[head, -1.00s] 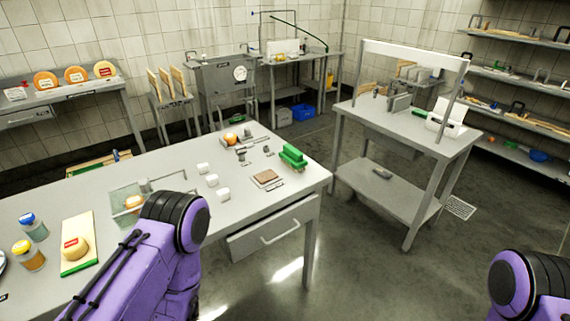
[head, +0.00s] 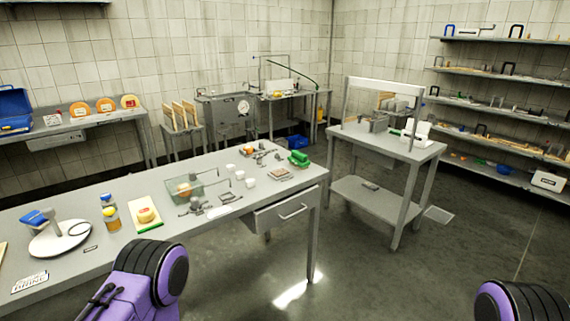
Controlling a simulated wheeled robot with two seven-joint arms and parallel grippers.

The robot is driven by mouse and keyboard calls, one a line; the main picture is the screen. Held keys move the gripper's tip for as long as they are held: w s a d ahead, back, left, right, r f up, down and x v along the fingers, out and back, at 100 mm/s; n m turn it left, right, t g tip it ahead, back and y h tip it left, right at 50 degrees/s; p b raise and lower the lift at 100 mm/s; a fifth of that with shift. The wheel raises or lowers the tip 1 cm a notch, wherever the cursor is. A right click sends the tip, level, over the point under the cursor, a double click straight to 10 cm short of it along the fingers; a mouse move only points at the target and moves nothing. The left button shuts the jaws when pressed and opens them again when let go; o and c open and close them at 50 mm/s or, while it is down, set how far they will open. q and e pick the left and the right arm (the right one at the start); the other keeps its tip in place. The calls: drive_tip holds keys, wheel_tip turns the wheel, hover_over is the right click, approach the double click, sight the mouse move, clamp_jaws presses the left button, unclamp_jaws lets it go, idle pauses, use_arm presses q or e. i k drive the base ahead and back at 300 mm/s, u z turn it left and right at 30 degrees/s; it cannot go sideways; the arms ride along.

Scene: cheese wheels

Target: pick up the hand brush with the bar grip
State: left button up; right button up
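A green object (head: 299,158) with a raised upper part lies near the right end of the long steel table (head: 75,205). It looks like a brush with a grip, but it is too small to be sure. Only purple links of my two arms show, at the bottom left and bottom right. Both grippers are out of view. Nothing of mine touches the green object.
The table also bears a cheese board (head: 157,226), jars, a clear box (head: 165,192), white blocks and a round scale (head: 59,238). An open drawer (head: 282,211) juts from its front. A second table (head: 425,151) and wall shelves stand right.

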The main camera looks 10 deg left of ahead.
sight(297, 159)
drive_tip(key=u, duration=0.65)
drive_tip(key=i, duration=1.25)
drive_tip(key=z, duration=0.55)
